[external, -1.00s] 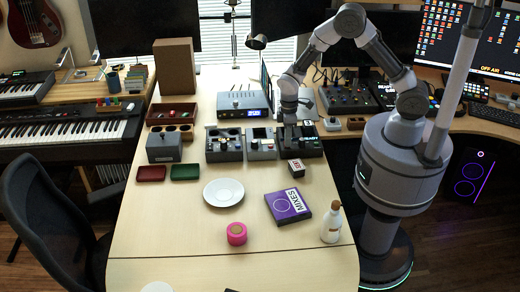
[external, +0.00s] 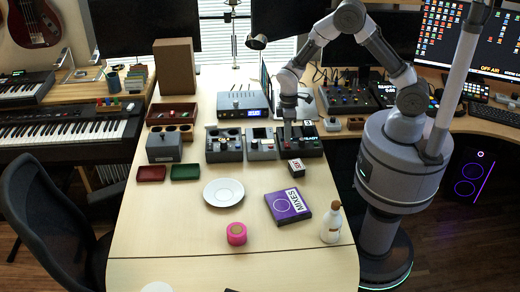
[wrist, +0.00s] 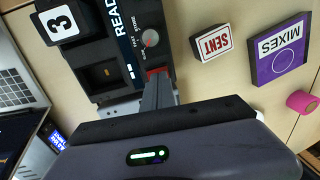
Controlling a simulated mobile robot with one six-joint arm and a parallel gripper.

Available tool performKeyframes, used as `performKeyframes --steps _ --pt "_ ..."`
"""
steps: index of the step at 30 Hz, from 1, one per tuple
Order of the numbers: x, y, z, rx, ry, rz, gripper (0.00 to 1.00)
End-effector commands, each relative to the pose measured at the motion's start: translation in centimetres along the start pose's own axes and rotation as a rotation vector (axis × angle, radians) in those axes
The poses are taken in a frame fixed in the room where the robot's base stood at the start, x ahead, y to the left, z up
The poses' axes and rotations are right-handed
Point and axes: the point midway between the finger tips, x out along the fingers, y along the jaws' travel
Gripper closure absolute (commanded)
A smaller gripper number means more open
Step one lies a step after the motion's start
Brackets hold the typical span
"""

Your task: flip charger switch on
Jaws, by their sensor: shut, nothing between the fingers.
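The charger (external: 310,147) is a black box with READY lettering, on the table below my arm. It also shows in the wrist view (wrist: 112,52), with a grey round knob (wrist: 150,37) and an empty bay. A red part (wrist: 156,71), apparently the switch, sits at the charger's near edge, partly hidden by my fingers. My gripper (wrist: 157,82) is shut and empty, with its fingertips right at the red part. I cannot tell whether they touch it or which way the switch is set. In the external view my gripper (external: 287,139) points down at the charger's left side.
A block marked 3 (wrist: 62,22) is at the charger's far end. Grey devices (external: 262,149) stand close on the charger's left. The table front holds a plate (external: 223,192) and a pink roll (external: 236,233).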

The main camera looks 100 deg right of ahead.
Motion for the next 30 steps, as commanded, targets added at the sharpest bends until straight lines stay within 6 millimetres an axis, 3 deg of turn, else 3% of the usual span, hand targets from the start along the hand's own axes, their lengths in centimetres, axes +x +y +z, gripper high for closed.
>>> performKeyframes --steps 3,9,15,20,30 --pt "-3.7 -0.8 0.0 -0.001 0.001 0.001 1.0" --pt "-8.2 -1.9 -0.1 -0.001 0.004 0.002 1.0" --pt "-11.4 -2.8 -0.1 0.0 0.002 0.001 1.0" --pt "-12.4 -3.0 0.0 0.0 0.0 0.001 1.0" --pt "-12.4 -3.0 0.0 0.0 0.0 0.001 1.0"
